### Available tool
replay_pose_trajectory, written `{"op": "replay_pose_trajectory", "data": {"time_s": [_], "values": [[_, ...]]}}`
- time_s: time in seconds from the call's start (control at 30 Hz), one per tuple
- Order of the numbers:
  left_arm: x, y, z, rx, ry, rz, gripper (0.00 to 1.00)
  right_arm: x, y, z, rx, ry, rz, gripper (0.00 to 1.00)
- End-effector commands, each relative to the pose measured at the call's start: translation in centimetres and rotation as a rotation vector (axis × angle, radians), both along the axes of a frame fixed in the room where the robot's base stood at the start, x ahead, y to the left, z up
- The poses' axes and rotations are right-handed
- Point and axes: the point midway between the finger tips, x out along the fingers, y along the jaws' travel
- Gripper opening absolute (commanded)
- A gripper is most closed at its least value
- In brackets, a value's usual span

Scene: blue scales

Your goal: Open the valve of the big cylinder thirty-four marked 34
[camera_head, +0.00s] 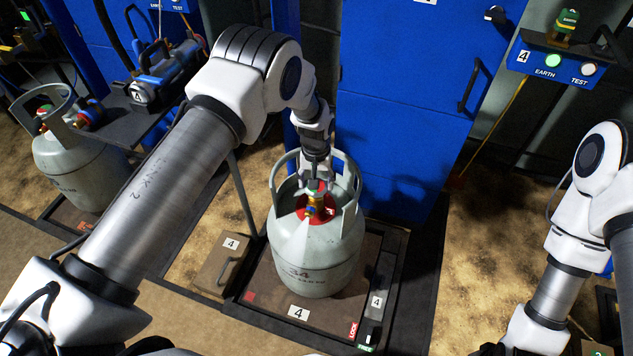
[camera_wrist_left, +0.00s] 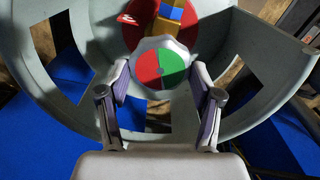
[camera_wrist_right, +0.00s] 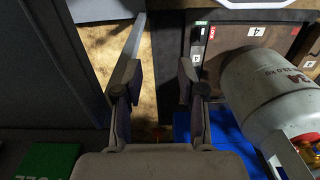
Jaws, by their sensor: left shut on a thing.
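The big grey cylinder marked 34 (camera_head: 310,262) stands upright on a scale platform (camera_head: 262,290) with a 4 label. Its collar surrounds a brass valve (camera_head: 313,208) on a red disc. In the left wrist view, the valve's pale handwheel (camera_wrist_left: 180,50) has a red and green cap. My left gripper (camera_head: 317,180) reaches down inside the collar; its fingers (camera_wrist_left: 162,85) close on the handwheel from both sides. My right gripper (camera_wrist_right: 158,66) is open and empty, beside the cylinder, which shows in the right wrist view (camera_wrist_right: 268,85).
Another grey cylinder (camera_head: 80,170) stands at the left. A brown box (camera_head: 222,262) marked 4 lies beside the scale. A blue cabinet (camera_head: 400,120) stands behind, with an EARTH/TEST panel (camera_head: 555,68) at the upper right. Bare floor shows to the right of the scale.

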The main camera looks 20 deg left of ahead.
Motion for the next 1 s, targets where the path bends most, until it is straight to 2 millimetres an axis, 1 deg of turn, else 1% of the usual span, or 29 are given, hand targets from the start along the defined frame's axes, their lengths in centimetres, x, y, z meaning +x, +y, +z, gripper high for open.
{"op": "replay_pose_trajectory", "data": {"time_s": [0.03,0.7,1.0], "values": [[-0.1,0.0,-0.2,0.000,0.003,0.041,0.30,0.0,0.0,-0.2,0.000,0.000,0.000,0.40],[-0.3,0.3,-0.2,0.001,0.004,0.675,0.30,0.0,0.0,-1.2,0.000,0.000,0.000,0.40],[-0.4,0.3,-0.2,0.001,0.004,0.910,0.30,0.0,0.0,-1.5,0.000,0.000,0.000,0.40]]}}
